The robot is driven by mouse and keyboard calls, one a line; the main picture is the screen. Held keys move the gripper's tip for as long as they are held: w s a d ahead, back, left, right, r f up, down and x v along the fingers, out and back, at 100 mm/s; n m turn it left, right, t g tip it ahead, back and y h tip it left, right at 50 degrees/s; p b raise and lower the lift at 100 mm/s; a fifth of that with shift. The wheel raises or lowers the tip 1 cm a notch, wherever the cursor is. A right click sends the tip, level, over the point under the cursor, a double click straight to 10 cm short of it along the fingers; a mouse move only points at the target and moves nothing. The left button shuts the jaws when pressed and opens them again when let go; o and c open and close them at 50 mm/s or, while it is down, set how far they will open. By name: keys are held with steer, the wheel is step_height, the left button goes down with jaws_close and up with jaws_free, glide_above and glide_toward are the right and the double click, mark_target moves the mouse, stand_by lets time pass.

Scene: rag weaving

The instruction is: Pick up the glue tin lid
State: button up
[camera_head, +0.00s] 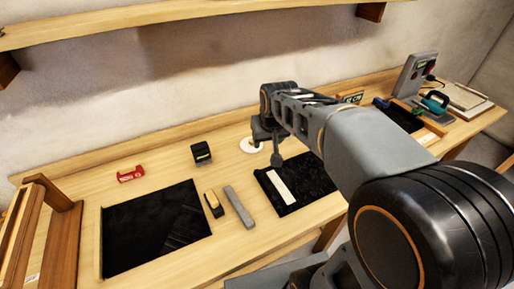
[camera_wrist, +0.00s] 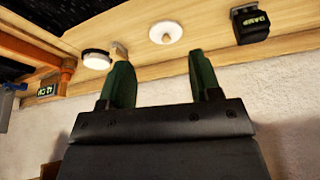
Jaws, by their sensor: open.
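A round white disc with a small knob in its middle, which looks like the glue tin lid (camera_wrist: 166,33), lies flat on the wooden bench. In the head view the white disc (camera_head: 250,147) is partly hidden by my gripper. A short dark round tin with a white top (camera_wrist: 97,60) stands to its left in the wrist view. A small brown block (camera_wrist: 120,50) is beside that tin. My gripper (camera_wrist: 159,62) is open, with two green fingers apart and nothing between them. The lid shows beyond the fingertips, not between them.
A black box marked DAMP (camera_wrist: 250,25) stands near the lid; it also shows in the head view (camera_head: 201,152). A red tape dispenser (camera_head: 131,174), black mats (camera_head: 155,228) and a grey bar (camera_head: 239,207) lie on the bench. The wall is close behind.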

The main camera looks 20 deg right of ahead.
steer(key=b, duration=0.3)
glide_toward(251, 143)
steer(key=w+f, duration=0.2)
steer(key=shift+d+f+t, duration=0.25)
steer(key=shift+d+t, duration=0.05)
steer(key=shift+x, duration=3.1)
steer(key=shift+c, duration=0.5)
steer(key=c, duration=0.9)
